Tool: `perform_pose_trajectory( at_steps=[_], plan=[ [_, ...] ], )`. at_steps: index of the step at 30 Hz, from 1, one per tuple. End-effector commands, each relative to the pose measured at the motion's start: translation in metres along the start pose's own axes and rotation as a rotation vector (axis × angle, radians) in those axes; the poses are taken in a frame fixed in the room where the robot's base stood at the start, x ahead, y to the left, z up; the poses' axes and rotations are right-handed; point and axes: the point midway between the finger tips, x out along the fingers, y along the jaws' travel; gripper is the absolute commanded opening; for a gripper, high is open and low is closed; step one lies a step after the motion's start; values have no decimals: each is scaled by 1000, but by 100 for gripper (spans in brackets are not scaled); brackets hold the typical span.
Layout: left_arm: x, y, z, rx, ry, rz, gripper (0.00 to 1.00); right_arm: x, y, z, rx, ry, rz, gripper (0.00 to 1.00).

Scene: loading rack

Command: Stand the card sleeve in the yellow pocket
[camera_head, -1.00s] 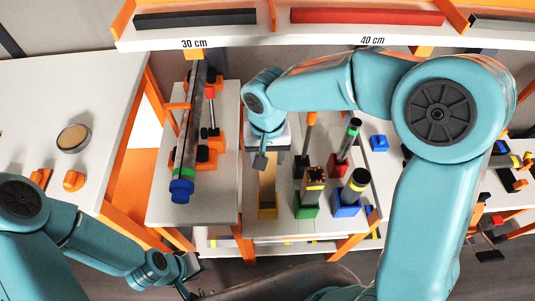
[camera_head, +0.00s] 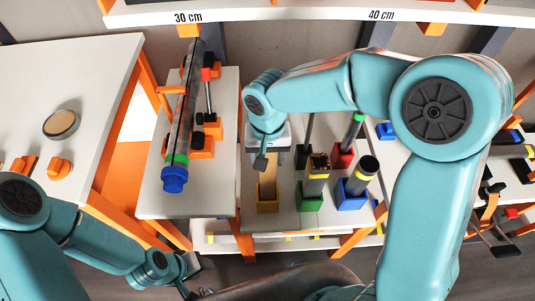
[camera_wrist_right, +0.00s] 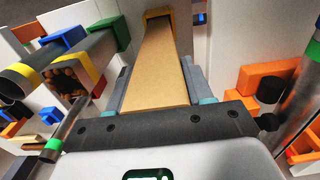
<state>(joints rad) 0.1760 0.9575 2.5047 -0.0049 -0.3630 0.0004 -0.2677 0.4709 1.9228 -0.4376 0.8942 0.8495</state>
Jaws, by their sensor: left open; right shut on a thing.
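The card sleeve (camera_head: 267,187) is a flat tan piece in my right gripper (camera_head: 265,157), which is shut on its upper part. It hangs roughly upright, with its lower end at the yellow pocket (camera_head: 267,207). In the right wrist view the sleeve (camera_wrist_right: 157,60) runs away between the two fingers. Its far end meets the yellow pocket (camera_wrist_right: 156,13) and appears to be inside its rim. How deep it reaches is hidden. My left gripper (camera_head: 190,279) is open and empty at the lower left, away from the sleeve.
Right of the yellow pocket are a green pocket (camera_head: 309,197), a blue pocket (camera_head: 351,196) and a red pocket (camera_head: 342,158), each holding a tube. A long tube with a blue end (camera_head: 174,179) lies on the rack to the left. A table (camera_head: 98,75) is at far left.

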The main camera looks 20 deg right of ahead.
Motion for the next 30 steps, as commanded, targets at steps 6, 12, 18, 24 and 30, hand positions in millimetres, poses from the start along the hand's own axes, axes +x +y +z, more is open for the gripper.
perform_pose_trajectory(
  at_steps=[6,12,18,24,30],
  plan=[
    [18,-6,0,0,0,0,43,21,0,0,0,0,0,4],
    [31,-11,-1,0,0,0,43,36,0,0,0,0,0,4],
    [44,-16,-1,0,0,0,43,52,0,0,0,0,-1,4],
    [53,-19,-1,0,0,0,43,64,0,0,0,0,-1,4],
    [54,-20,-1,0,0,0,43,65,0,0,0,0,-1,4]
  ],
)
